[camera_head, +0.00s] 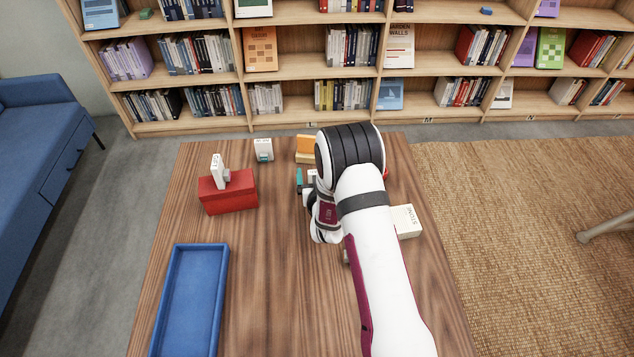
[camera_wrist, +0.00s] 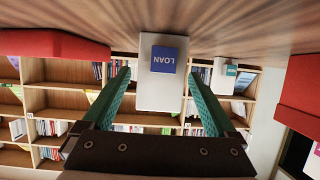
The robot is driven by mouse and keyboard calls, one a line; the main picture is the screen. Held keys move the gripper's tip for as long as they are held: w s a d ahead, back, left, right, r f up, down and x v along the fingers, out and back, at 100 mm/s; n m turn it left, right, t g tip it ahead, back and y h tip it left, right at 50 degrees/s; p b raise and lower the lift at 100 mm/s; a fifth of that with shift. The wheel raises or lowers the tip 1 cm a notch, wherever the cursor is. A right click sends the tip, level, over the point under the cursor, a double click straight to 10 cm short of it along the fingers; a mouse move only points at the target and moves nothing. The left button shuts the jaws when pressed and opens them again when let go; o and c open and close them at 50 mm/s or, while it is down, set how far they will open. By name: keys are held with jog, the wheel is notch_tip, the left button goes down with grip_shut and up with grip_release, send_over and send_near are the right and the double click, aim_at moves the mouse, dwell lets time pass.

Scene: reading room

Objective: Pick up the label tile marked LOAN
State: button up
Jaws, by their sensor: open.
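The LOAN tile (camera_wrist: 160,92) is a white block with a blue label in the wrist view. It hangs upside down in that picture from the wooden table, so it stands upright. My gripper (camera_wrist: 158,78) is open, with one teal finger on each side of the tile. Gaps show between the fingers and the tile, and I cannot tell how far in depth the fingertips reach. In the head view, one teal finger of my gripper (camera_head: 300,180) shows at the left of my arm. The tile is mostly hidden there.
A red box (camera_head: 228,196) with a white tile (camera_head: 217,168) on top stands left. Behind are a teal-labelled white tile (camera_head: 263,150) and an orange block (camera_head: 306,147). A white block (camera_head: 407,220) lies right of my arm. A blue tray (camera_head: 224,300) lies front left.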

jog(key=shift+x, duration=0.85)
jog(key=c, duration=1.5)
jog(key=shift+o, duration=0.2)
jog(key=shift+r, duration=0.1)
